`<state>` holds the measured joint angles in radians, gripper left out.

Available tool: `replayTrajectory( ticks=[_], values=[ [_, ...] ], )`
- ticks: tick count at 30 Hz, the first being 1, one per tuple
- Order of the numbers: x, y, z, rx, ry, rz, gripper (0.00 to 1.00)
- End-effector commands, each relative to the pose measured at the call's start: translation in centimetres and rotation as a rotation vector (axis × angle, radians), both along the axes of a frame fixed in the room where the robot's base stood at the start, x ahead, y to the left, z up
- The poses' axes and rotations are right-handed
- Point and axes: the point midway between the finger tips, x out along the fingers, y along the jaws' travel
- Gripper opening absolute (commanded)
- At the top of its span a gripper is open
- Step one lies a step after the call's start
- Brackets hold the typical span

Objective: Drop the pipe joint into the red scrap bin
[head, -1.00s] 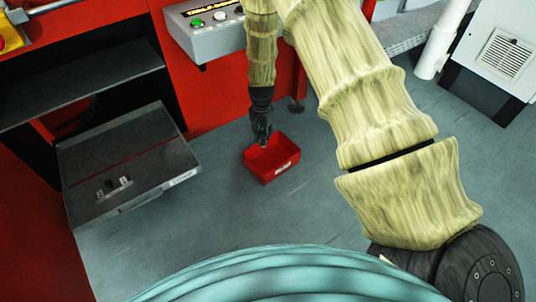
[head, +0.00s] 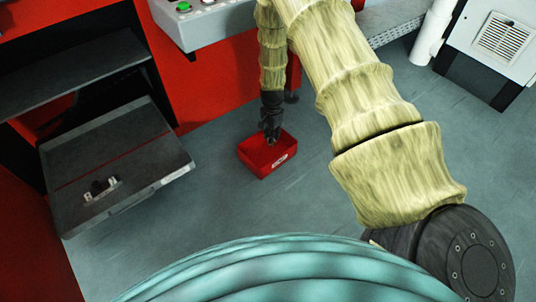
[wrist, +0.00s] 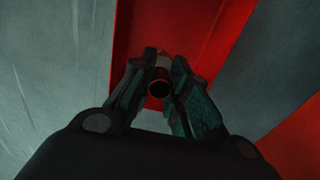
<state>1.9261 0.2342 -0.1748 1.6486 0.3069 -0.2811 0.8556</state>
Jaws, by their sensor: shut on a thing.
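The red scrap bin (head: 281,160) stands on the grey floor in the head view, open at the top. My gripper (head: 271,138) points down at the bin's back part, its fingertips over the opening. In the wrist view my gripper (wrist: 158,72) is shut on the pipe joint (wrist: 160,88), a small tube with a coppery rim and dark bore. Dark red bin surface (wrist: 140,22) shows behind it. The joint cannot be made out in the head view, and its height over the bin floor is unclear.
A dark grey platform (head: 140,150) with small metal fittings (head: 100,188) juts out at left before the red machine (head: 205,85). A grey button panel (head: 215,22) is above the bin. A white cabinet (head: 490,45) stands at right. Floor around the bin is clear.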

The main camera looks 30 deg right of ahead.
Motion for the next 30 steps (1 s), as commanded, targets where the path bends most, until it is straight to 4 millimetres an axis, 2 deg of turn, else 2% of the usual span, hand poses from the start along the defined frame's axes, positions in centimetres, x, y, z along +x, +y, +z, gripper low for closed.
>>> replayTrajectory(
  ticks=[1,6,17,18,21,30],
  values=[
    [0.0,0.0,-1.0,0.000,0.000,0.000,0.00],
    [0.0,0.0,-2.2,0.000,-0.001,0.000,0.00],
    [0.0,0.0,-2.3,0.000,0.000,0.001,0.00],
    [0.0,0.0,-2.3,0.000,0.000,0.001,0.24],
    [0.0,0.0,-2.3,0.000,0.000,0.001,0.42],
    [0.0,0.0,-2.3,0.000,0.000,0.001,0.42]
  ],
)
